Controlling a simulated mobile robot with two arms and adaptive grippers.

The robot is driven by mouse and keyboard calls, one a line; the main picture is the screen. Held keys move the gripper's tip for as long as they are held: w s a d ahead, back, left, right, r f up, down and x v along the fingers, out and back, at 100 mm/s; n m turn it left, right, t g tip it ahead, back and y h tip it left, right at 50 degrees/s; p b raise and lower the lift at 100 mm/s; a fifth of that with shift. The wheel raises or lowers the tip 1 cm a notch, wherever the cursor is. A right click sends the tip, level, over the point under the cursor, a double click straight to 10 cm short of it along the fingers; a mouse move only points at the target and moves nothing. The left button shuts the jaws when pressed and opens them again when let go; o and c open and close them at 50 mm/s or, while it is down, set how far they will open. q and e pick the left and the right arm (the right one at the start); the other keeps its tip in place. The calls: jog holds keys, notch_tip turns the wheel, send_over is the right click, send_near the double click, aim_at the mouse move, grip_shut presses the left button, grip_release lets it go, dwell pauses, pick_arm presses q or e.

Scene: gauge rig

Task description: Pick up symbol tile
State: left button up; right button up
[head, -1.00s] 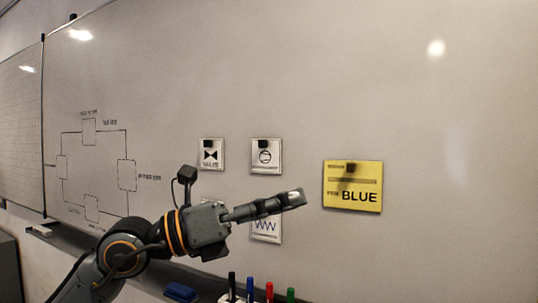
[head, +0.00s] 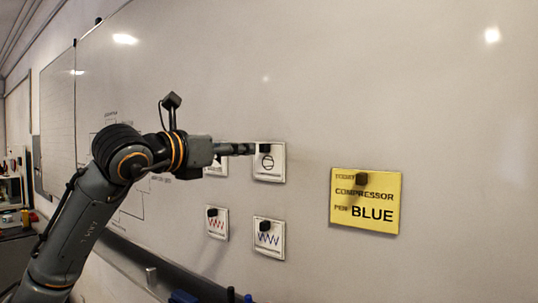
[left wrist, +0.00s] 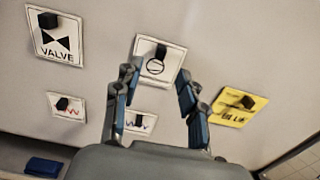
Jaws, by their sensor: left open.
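The tile with a circle symbol (head: 273,174) hangs on the whiteboard under a black magnet (head: 265,148). My left gripper (head: 248,149) is open beside its upper left, with the fingertips close to the magnet; whether they touch cannot be told. In the left wrist view the gripper (left wrist: 156,84) is empty, its fingers spread just below and to either side of the circle tile (left wrist: 155,67). The valve tile (left wrist: 56,42) is at the upper left there; the arm mostly hides it in the head view. A red zigzag tile (head: 217,227) and a blue zigzag tile (head: 269,241) hang below.
A yellow card (head: 350,214) reading COMPRESSOR and BLUE hangs to the right under a black magnet. The whiteboard (head: 440,110) is bare around it. A ledge (head: 130,262) runs along the board's bottom. A blue eraser-like block (left wrist: 43,167) shows at the lower left.

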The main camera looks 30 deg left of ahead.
aim_at(261, 147)
pick_arm(q)
jog(key=w+p, duration=0.1)
jog(key=w, duration=0.2)
jog(key=shift+w+d+r, duration=0.15)
jog(key=shift+w, duration=0.05)
jog(key=w+p, duration=0.1)
jog(key=w, duration=0.1)
jog(key=w+p, duration=0.1)
jog(key=shift+w+d, duration=0.2)
jog(key=shift+w, duration=0.15)
jog(key=shift+w+d, duration=0.1)
jog(key=shift+w, duration=0.3)
jog(key=shift+s, duration=0.2)
jog(key=shift+c, duration=0.6)
grip_shut()
pick_arm(e)
jog(key=r, duration=0.1)
jog(key=w+r, duration=0.1)
jog(key=w+d+r, duration=0.1)
jog(key=shift+r, duration=0.35)
